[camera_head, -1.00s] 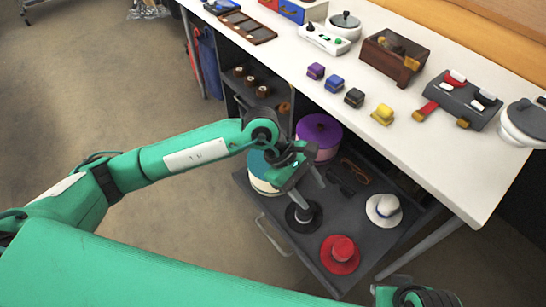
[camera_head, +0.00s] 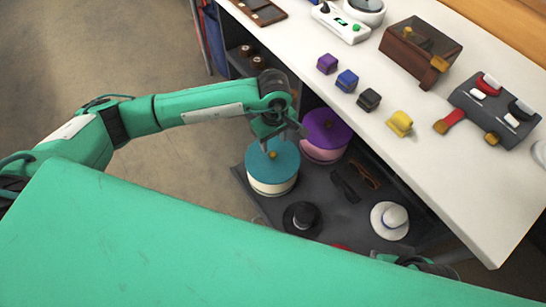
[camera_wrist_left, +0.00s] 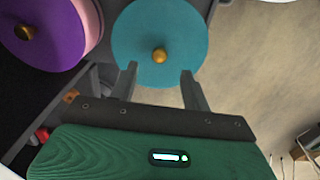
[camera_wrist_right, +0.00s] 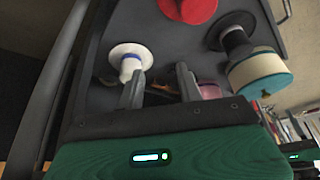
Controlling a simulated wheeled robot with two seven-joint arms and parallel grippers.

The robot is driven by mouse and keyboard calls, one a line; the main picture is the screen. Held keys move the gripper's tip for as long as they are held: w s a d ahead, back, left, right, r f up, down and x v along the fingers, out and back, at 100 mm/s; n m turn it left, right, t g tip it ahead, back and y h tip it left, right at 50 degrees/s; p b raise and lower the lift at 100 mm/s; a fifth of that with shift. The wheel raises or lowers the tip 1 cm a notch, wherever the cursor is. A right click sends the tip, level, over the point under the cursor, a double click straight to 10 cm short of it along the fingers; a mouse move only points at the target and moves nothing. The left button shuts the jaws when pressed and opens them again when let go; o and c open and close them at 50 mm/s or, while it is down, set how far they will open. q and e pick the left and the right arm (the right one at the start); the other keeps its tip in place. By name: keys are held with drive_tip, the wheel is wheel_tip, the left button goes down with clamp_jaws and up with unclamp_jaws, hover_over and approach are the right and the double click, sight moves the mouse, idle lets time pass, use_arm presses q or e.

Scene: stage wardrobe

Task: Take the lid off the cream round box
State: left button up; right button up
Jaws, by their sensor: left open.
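The cream round box (camera_head: 272,189) has a teal lid (camera_head: 287,165) with a small gold knob (camera_head: 273,155), and stands on the dark pulled-out shelf. In the left wrist view the lid (camera_wrist_left: 140,28) fills the upper middle, its knob (camera_wrist_left: 159,56) just ahead of my left gripper's fingertips. My left gripper (camera_wrist_left: 158,72) is open and empty above the lid; I cannot tell how far above. My right gripper (camera_wrist_right: 160,72) is open and empty near the front of the shelf. The cream box (camera_wrist_right: 256,68) also shows in the right wrist view.
A purple-lidded pink box (camera_head: 325,132) stands right beside the cream box. A black hat (camera_head: 301,218), a white hat (camera_head: 390,220) and sunglasses (camera_head: 346,187) lie on the shelf (camera_head: 342,226). The white table (camera_head: 440,185) overhangs behind, holding several small items.

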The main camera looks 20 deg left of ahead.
sight(273, 154)
use_arm(q)
drive_tip(key=shift+w+a+f, duration=0.1)
drive_tip(key=shift+f, duration=1.65)
drive_tip(key=shift+w+a+f, duration=0.1)
drive_tip(key=shift+f, duration=1.65)
clamp_jaws()
